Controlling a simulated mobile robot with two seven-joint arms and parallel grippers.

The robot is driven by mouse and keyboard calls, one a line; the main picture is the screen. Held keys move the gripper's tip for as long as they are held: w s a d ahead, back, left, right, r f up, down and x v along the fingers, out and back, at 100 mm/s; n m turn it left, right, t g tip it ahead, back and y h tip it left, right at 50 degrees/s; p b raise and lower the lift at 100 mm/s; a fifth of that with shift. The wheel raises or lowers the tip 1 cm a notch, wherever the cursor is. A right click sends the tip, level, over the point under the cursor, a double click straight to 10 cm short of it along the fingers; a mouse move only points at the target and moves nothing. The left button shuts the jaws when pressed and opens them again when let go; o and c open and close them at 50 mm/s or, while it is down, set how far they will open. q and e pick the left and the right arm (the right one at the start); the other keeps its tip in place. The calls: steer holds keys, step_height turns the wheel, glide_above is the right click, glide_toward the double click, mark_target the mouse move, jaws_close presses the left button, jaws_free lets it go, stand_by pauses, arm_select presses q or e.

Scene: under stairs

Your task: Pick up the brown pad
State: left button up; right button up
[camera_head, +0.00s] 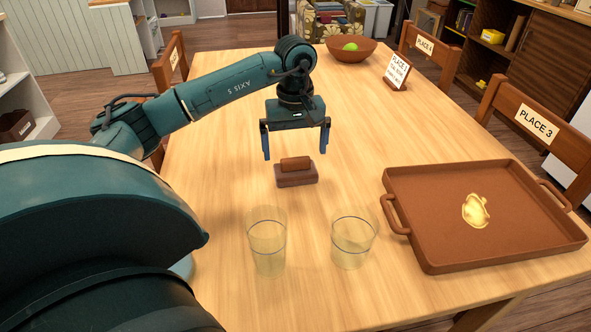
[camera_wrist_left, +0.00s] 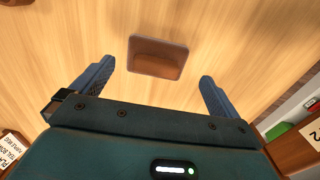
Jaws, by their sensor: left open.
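The brown pad (camera_head: 297,178) lies on the wooden table, a small block with a raised handle-like piece on top. In the left wrist view the brown pad (camera_wrist_left: 158,58) shows beyond the fingertips, roughly midway between them. My left gripper (camera_head: 297,142) is open, pointing down, above and slightly behind the pad, with nothing between its fingers. Its two blue fingers also show in the left wrist view (camera_wrist_left: 157,78), spread wider than the pad. My right gripper is not in view.
Two clear glasses (camera_head: 268,247) (camera_head: 352,243) stand in front of the pad. A brown tray (camera_head: 420,255) with a yellow item (camera_head: 476,211) is at the right. A brown bowl (camera_head: 350,55) with a green ball and a standing card (camera_head: 397,71) are at the back. The table's middle is clear.

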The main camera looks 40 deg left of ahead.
mark_target(296, 161)
arm_select(q)
steer(key=shift+w+a+f+b, duration=0.1)
steer(key=shift+w+f+b, duration=0.05)
steer(key=shift+f, duration=1.4)
steer(key=shift+w+f+b, duration=0.1)
steer(key=shift+f+b, duration=0.05)
steer(key=shift+f, duration=1.35)
steer(key=shift+c, duration=0.3)
steer(key=c, duration=0.6)
